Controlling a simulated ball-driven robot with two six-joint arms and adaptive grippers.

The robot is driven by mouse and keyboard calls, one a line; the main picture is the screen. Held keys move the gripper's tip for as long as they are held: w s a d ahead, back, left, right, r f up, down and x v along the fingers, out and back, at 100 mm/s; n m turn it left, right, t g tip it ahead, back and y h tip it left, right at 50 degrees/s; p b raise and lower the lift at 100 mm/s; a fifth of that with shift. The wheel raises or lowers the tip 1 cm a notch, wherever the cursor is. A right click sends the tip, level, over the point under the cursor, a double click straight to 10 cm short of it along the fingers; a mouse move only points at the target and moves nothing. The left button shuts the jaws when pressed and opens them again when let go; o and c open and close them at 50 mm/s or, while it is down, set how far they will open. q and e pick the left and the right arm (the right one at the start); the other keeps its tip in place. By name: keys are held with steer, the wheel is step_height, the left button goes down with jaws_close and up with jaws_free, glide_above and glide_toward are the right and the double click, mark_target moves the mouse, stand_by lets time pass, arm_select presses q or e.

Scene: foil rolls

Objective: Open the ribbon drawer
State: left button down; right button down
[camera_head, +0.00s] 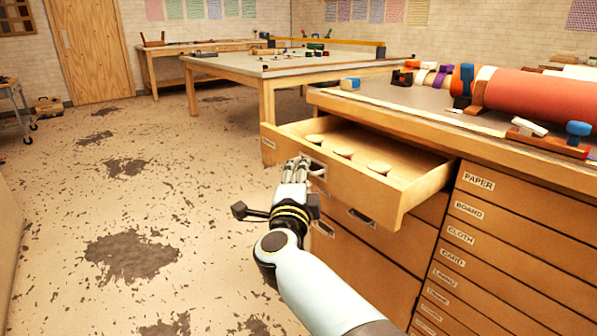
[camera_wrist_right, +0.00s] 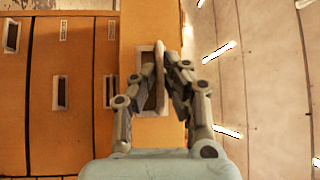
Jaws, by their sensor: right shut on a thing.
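The ribbon drawer (camera_head: 392,186) is the top left drawer of the wooden cabinet, and it stands pulled well out. Several pale round discs (camera_head: 343,152) lie inside it. Its label is too small to read for certain. My right gripper (camera_head: 300,166) is at the left part of the drawer's front, shut on its recessed metal handle (camera_head: 317,168). In the right wrist view the fingers (camera_wrist_right: 168,85) close around the lip of the handle (camera_wrist_right: 148,85). My left gripper is not in view.
A column of shut, labelled drawers (camera_head: 478,181) stands to the right. The cabinet top (camera_head: 400,95) holds a large red roll (camera_head: 540,97) and tools. Bare floor (camera_head: 150,190) lies left of the drawer.

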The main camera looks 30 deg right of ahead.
steer(key=shift+f, duration=0.15)
steer(key=c, duration=1.4)
jaws_free()
